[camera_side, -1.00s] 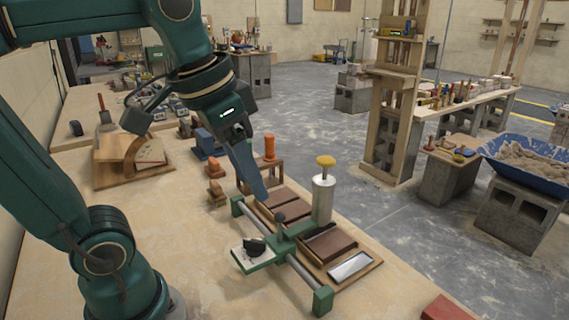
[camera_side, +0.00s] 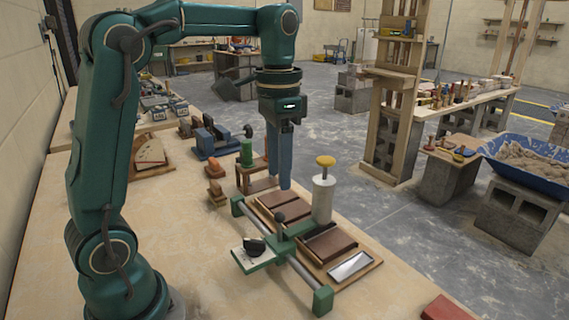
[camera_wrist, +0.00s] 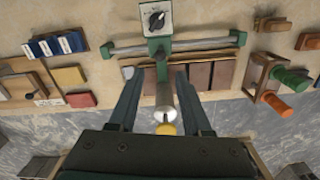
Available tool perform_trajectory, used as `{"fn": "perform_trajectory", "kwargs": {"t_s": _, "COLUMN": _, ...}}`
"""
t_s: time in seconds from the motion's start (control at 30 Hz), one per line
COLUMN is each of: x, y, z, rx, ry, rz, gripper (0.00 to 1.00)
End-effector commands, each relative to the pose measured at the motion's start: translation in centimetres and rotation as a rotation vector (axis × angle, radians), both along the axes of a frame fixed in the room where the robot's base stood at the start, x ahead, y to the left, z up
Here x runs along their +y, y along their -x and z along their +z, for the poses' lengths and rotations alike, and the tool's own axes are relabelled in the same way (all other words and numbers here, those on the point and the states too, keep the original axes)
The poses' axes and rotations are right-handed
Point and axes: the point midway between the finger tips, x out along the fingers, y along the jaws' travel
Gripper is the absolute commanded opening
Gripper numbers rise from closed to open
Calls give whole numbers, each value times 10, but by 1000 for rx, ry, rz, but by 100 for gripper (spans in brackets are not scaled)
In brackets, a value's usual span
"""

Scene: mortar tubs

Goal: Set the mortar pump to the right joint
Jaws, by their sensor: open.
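The mortar pump (camera_side: 322,200) is a white cylinder with a yellow knob. My gripper (camera_side: 283,186) points down, open and empty, above the tray's far end, left of the cylinder. In the wrist view, the fingers of my gripper (camera_wrist: 160,92) appear either side of the pump cylinder (camera_wrist: 163,105); contact cannot be seen. The dial (camera_wrist: 157,18) shows beyond.
Blue labelled blocks (camera_wrist: 55,45) lie at left there. The bench front left is clear. A red block (camera_side: 445,308) lies near the edge.

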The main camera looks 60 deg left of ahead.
Motion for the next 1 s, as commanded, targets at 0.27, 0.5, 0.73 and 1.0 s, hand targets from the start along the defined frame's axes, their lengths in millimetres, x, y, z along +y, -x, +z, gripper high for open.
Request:
{"fn": "perform_trajectory", "kwargs": {"t_s": 0.27, "x": -1, "y": 2, "z": -37, "rx": 4, "ry": 1, "rz": 1, "gripper": 49}}
{"fn": "perform_trajectory", "kwargs": {"t_s": 0.5, "x": -1, "y": 1, "z": -73, "rx": 3, "ry": 0, "rz": 1, "gripper": 49}}
{"fn": "perform_trajectory", "kwargs": {"t_s": 0.73, "x": 0, "y": 1, "z": -98, "rx": 3, "ry": 0, "rz": 1, "gripper": 49}}
{"fn": "perform_trajectory", "kwargs": {"t_s": 1.0, "x": 0, "y": 1, "z": -125, "rx": 1, "ry": 0, "rz": 2, "gripper": 49}}
